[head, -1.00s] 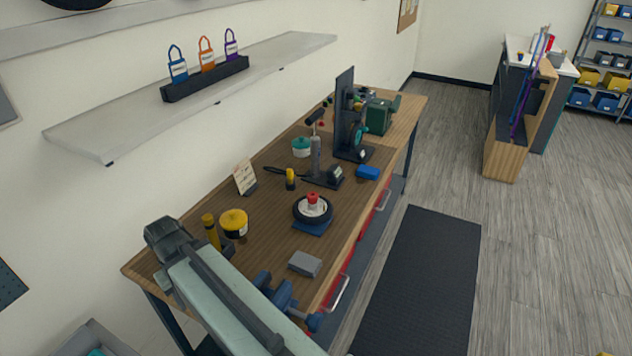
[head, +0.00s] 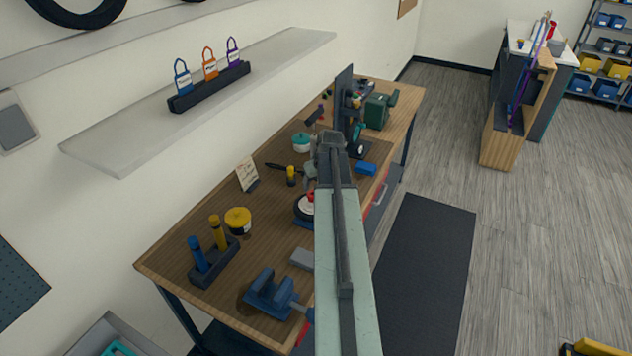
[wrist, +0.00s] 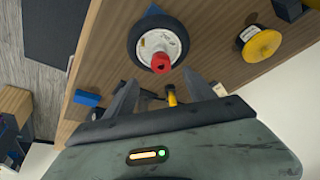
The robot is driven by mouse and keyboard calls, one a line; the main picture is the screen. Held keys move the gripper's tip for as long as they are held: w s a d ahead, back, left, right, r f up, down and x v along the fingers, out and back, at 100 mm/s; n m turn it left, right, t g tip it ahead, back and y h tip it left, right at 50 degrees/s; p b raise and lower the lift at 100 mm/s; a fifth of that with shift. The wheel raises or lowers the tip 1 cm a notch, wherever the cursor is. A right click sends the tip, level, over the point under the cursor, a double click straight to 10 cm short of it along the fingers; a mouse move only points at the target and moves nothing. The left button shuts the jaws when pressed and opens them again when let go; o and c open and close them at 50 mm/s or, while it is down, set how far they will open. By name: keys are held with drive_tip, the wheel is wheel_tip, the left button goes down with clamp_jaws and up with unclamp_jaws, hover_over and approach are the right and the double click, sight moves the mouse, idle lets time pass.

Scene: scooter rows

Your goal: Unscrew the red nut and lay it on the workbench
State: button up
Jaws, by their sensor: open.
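The red nut (wrist: 161,63) sits on the hub of a small black-tyred wheel (wrist: 134,45) in the wrist view. In the head view the nut (head: 310,196) and wheel (head: 300,208) are partly hidden behind my arm. The wheel rests on a blue base on the wooden workbench (head: 180,254). My gripper (wrist: 163,88) is open and empty, its two fingers apart, with the nut just beyond the gap between the tips. In the head view my gripper is mostly hidden by my arm.
A blue vise (head: 270,292), a holder with blue and yellow handles (head: 215,262), a yellow tin (head: 238,220) and a grey block (head: 302,259) stand on the near bench. A dark upright stand (head: 343,105) rises behind. Bare wood lies between the tin and the wheel.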

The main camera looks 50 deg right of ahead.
sight(312, 195)
drive_tip(key=b+x, duration=0.7)
drive_tip(key=x, duration=0.1)
drive_tip(key=shift+a, duration=0.1)
drive_tip(key=shift+r, duration=0.1)
